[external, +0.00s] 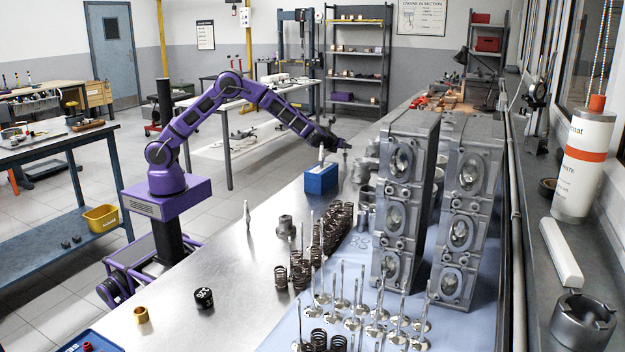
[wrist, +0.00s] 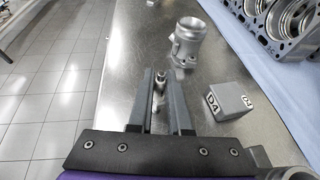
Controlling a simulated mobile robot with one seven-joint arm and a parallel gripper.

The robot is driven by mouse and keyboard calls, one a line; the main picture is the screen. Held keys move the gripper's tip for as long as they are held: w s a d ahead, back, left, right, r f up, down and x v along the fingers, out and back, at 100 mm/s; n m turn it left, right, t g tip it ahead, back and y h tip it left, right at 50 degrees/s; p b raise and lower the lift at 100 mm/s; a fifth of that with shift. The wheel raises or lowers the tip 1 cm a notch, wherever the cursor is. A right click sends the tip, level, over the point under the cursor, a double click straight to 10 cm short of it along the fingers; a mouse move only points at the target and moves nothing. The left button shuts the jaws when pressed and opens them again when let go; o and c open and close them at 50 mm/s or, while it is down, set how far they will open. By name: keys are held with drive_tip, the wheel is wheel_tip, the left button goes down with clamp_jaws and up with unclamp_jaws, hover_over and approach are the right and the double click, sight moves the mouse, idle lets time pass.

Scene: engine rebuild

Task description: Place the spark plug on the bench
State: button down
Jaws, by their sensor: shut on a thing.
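My gripper (wrist: 160,82) is shut on the spark plug (wrist: 160,80), a small slim metallic piece lying between its two grey fingers in the wrist view. The lower part of the plug is partly hidden by the fingers. In the external view my gripper (external: 343,147) is over the far part of the metal bench (external: 225,300), to the right of a blue block-like holder (external: 321,181). The plug is too small there to make out clearly. The bench top also shows in the wrist view (wrist: 130,45), under and around the fingers. I cannot tell whether the plug touches it.
A grey marked cube (wrist: 229,101) sits close to the right of the fingers. A grey metal cylinder with a flange (wrist: 189,42) stands ahead. Engine heads (external: 403,200) stand on a blue mat (external: 345,280) with springs and valves. Bare bench lies left of the cylinder.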

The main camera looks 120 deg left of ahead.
drive_tip(key=c, duration=0.8)
unclamp_jaws()
drive_tip(key=shift+f, duration=0.1)
drive_tip(key=shift+c, duration=0.2)
drive_tip(key=shift+r+p, duration=0.25)
drive_tip(key=shift+p, duration=0.05)
drive_tip(key=v, duration=1.2)
drive_tip(key=shift+w, duration=0.1)
